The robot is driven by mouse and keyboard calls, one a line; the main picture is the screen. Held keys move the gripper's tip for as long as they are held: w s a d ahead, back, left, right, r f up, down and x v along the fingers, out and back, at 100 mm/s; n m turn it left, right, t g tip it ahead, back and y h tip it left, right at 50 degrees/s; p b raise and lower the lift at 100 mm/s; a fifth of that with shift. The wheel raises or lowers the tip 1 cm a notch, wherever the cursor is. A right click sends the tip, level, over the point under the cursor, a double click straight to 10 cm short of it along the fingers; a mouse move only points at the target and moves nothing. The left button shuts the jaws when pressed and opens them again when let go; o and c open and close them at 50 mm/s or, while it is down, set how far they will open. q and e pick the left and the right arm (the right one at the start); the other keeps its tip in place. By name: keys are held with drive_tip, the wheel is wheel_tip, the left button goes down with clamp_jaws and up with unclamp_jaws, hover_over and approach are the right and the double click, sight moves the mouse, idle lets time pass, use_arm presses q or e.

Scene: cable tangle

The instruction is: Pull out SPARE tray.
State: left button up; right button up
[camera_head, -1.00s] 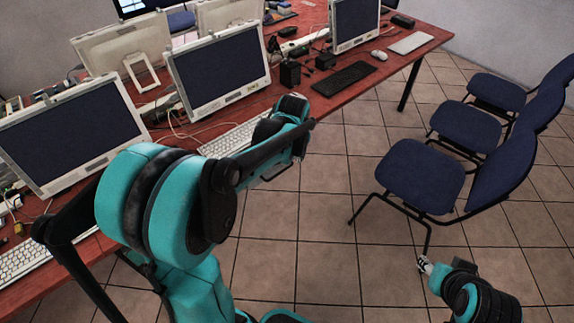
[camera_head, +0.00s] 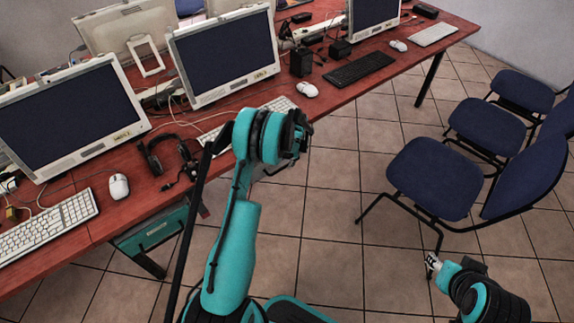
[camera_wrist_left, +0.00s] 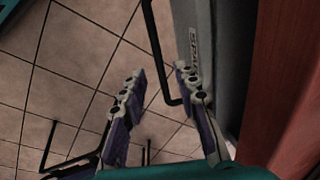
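The grey front of the SPARE tray (camera_wrist_left: 196,75) shows in the left wrist view, with its label readable sideways. A black bar handle (camera_wrist_left: 157,50) stands off that front. My left gripper (camera_wrist_left: 159,74) is open, with one finger on each side of the handle bar. The right-hand finger lies between the bar and the tray front; contact cannot be told. In the head view my left arm (camera_head: 238,245) reaches to the table edge, and its fingers are hidden. My right gripper (camera_head: 433,263) is low at the right, too small to judge.
The red table (camera_head: 135,200) holds monitors, keyboards, mice and a headset (camera_head: 165,155). A teal tray front (camera_head: 152,232) with an unreadable label hangs under the table at left. Blue chairs (camera_head: 437,178) stand at right. Tiled floor (camera_head: 330,210) between is clear.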

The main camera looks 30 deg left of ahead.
use_arm(q)
drive_tip(key=shift+w+a+f+b, duration=0.1)
drive_tip(key=shift+a+f+b, duration=0.1)
drive_tip(key=shift+f, duration=0.55)
drive_tip(key=shift+a+f+b, duration=0.1)
drive_tip(key=shift+f+b, duration=0.1)
drive_tip(key=shift+f, duration=0.55)
clamp_jaws()
drive_tip(key=s+d, duration=0.3)
drive_tip(key=d, duration=0.4)
drive_tip(key=s+d, duration=0.3)
drive_tip(key=d, duration=0.4)
drive_tip(key=shift+d, duration=0.3)
